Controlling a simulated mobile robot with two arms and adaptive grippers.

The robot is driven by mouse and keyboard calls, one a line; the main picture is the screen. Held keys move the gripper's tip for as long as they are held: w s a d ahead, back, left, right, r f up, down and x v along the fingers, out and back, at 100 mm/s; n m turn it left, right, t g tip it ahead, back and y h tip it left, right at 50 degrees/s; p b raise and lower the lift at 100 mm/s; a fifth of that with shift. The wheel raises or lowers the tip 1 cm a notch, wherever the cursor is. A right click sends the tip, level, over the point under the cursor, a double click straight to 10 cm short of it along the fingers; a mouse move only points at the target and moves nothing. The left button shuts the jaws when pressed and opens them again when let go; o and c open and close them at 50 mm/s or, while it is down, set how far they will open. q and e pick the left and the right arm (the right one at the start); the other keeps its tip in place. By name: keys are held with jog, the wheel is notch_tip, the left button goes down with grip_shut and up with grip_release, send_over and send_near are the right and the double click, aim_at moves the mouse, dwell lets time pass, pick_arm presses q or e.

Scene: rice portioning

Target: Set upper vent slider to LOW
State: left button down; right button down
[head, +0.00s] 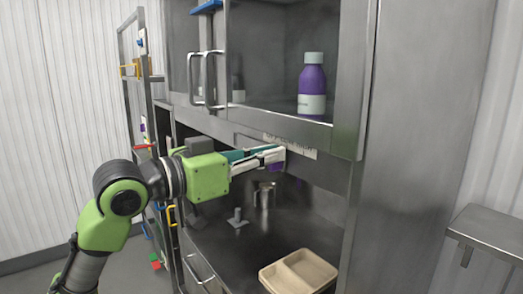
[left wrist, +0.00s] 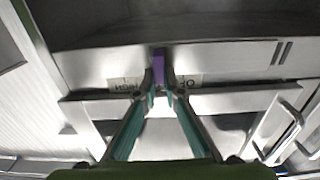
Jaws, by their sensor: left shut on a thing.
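The purple vent slider knob (head: 276,167) sits on the steel front below the upper cabinet, under a pale label strip (head: 290,146). My left gripper (head: 272,156) reaches it from the left and is shut on it. In the left wrist view the purple knob (left wrist: 159,64) stands between the fingertips of my left gripper (left wrist: 160,90). One label, apparently HIGH (left wrist: 122,84), lies left of the knob there. Another, partly hidden label (left wrist: 188,80) lies right of it, with an O legible. The fingers cover part of the label strip. My right gripper is not in view.
A purple bottle (head: 312,88) with a pale cap stands in the upper cabinet above. A beige divided tray (head: 300,272) sits on the counter below. Cabinet door handles (head: 207,78) stick out left of the bottle. A side shelf (head: 490,232) stands at right.

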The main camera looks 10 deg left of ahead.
pick_arm(q)
jog(key=shift+s+d, duration=0.6)
jog(key=shift+s+d+r, duration=0.15)
jog(key=shift+s+d, duration=0.05)
jog(key=shift+w+a, duration=0.1)
jog(key=c, duration=2.3)
grip_release()
jog(key=shift+w+a, duration=0.25)
jog(key=shift+o, duration=0.8)
jog(key=shift+w+a+f, duration=0.2)
jog(key=shift+w, duration=0.05)
jog(key=shift+s+d+r, duration=0.1)
jog(key=shift+s+d, duration=0.05)
jog(key=shift+s, duration=0.2)
jog(key=v, duration=1.1)
jog(key=shift+a, duration=0.4)
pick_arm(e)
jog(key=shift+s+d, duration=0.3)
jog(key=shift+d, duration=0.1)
pick_arm(q)
jog(key=shift+s, duration=0.15)
